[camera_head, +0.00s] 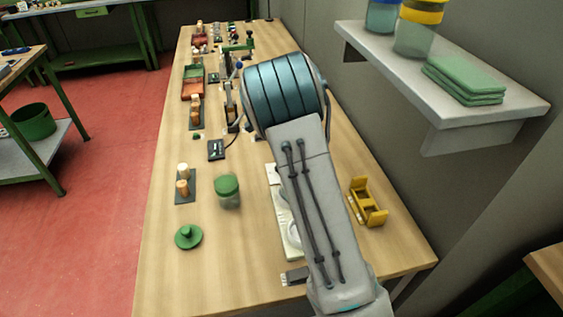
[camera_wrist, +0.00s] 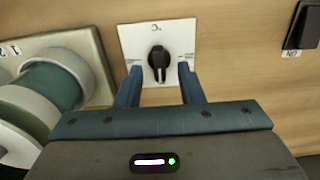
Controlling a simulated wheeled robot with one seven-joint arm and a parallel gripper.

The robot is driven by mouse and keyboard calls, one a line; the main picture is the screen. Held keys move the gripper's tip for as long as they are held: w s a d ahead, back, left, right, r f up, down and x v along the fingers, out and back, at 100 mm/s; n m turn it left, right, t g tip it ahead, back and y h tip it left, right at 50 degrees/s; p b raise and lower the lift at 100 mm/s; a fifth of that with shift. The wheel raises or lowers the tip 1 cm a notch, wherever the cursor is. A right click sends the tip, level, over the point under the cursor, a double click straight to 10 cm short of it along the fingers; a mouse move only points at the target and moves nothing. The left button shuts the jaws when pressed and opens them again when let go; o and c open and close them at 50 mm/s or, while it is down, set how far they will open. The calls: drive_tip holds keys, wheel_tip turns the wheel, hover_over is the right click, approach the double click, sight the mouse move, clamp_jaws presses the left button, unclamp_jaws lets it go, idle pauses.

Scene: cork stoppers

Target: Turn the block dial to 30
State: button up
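In the wrist view, a black block-shaped dial (camera_wrist: 158,66) sits at the centre of a white square plate (camera_wrist: 181,33) on the wooden surface. Its pointer end faces up in the picture, near a small mark at the plate's top; the printed marks are too small to read. My gripper (camera_wrist: 158,72) is open, with one blue finger to the left of the dial and one to the right. A gap shows between the dial and each finger, so neither seems to touch it. In the head view my arm hides the gripper, and I cannot make out the dial.
In the wrist view, a pale-and-teal spool-like object (camera_wrist: 53,85) stands close on the left and a black switch (camera_wrist: 303,25) lies upper right.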

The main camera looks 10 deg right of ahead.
wheel_tip(320, 180, up, 12)
drive_tip(key=shift+b, duration=0.35)
drive_tip(key=s+r+n+t, duration=0.2)
drive_tip(key=s+n, duration=1.6)
drive_tip(key=s, duration=1.3)
drive_tip(key=shift+s+d+r+t, duration=0.25)
drive_tip(key=shift+s+t, duration=0.1)
drive_tip(key=shift+t, duration=0.15)
